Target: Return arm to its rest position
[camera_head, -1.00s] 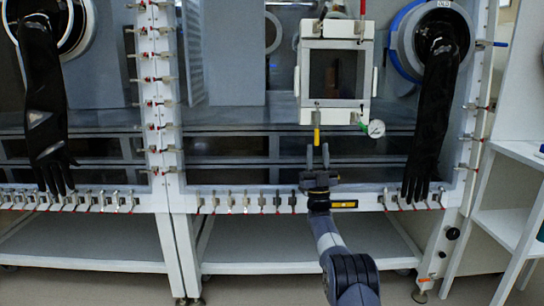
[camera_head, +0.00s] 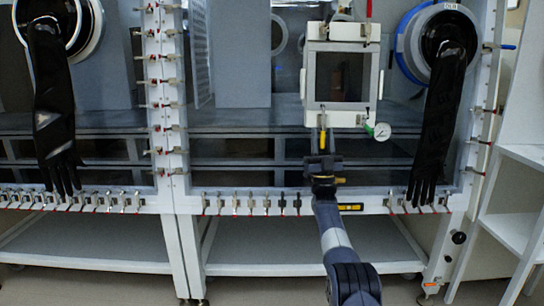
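My arm reaches up from the bottom right of the head view. My gripper (camera_head: 323,160) is in front of the lower part of the glovebox window, below the small white-framed door (camera_head: 313,115). It shows as a dark, compact shape, and its finger gap cannot be made out. I see nothing held in it. A yellow handle (camera_head: 323,139) hangs under the door, just above the gripper in the picture. Whether the two touch is not clear.
Black gloves hang at left (camera_head: 54,120) and right (camera_head: 437,125). Small clamps line the lower frame edge (camera_head: 236,204). A white shelf unit (camera_head: 508,230) stands at far right.

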